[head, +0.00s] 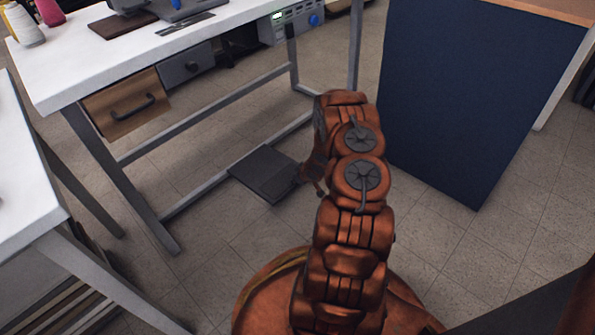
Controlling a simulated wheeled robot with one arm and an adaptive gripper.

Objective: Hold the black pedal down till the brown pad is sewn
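The black pedal (266,175) lies on the floor under the white sewing table, by its lower frame bar. My gripper (306,181) is low at the pedal's right edge, mostly hidden behind my copper-coloured arm. I cannot tell whether it touches or presses the pedal, or whether its fingers are open or shut. The brown pad (109,26) lies flat on the white table top, left of the grey sewing machine (178,10), which is cut off by the top edge. The stitching on the pad cannot be made out.
A control box (297,20) with a small green display and blue knob hangs at the white table's (230,20) right end. A wooden drawer (125,105) sits below. A dark blue panel (465,95) stands right of my arm. Thread spools (22,25) stand upper left. Floor ahead of the pedal is clear.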

